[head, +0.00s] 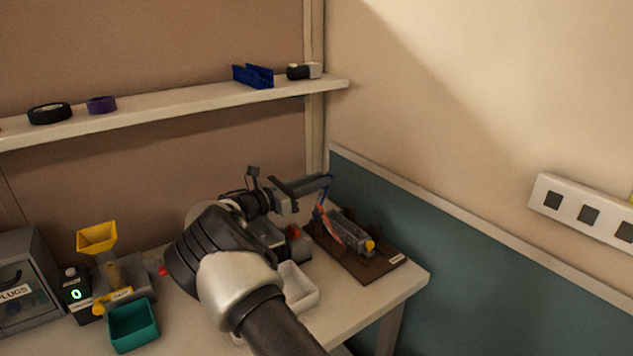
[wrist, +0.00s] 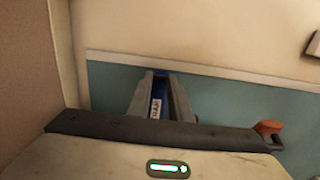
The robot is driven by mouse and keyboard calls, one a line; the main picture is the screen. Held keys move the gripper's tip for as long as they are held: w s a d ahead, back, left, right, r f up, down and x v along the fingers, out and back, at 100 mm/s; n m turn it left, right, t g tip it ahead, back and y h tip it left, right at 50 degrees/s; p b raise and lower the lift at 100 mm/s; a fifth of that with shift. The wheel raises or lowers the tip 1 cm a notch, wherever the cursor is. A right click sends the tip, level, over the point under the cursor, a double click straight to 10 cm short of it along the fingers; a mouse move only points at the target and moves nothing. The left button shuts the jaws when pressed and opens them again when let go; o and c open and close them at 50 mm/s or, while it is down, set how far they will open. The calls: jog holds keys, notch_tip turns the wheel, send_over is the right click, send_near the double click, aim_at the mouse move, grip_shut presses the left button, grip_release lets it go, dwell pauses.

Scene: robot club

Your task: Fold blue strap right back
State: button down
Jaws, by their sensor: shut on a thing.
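My gripper (head: 324,181) is raised over a dark brown board (head: 378,264) at the right end of the table. In the head view the blue strap (head: 321,197) runs down from the fingertips toward a grey device (head: 346,236) on the board. An orange-red strip (head: 328,224) lies beside it. A yellow knob (head: 370,246) is at the device's near end. The strap's lower end is too small to make out.
A white tray (head: 299,288) sits left of the board, partly behind my arm. A teal bin (head: 134,326) and a yellow funnel (head: 97,237) are at the left. A shelf (head: 200,102) runs above. The teal-panelled wall (head: 470,270) is close on the right.

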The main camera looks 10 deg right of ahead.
jog(key=shift+s+a+f, duration=0.15)
jog(key=shift+s+f, duration=0.05)
jog(key=shift+f, duration=0.85)
jog(key=c, duration=1.6)
grip_release()
jog(key=shift+w, duration=0.15)
jog(key=shift+r+p, duration=0.55)
jog(key=shift+r, duration=4.7)
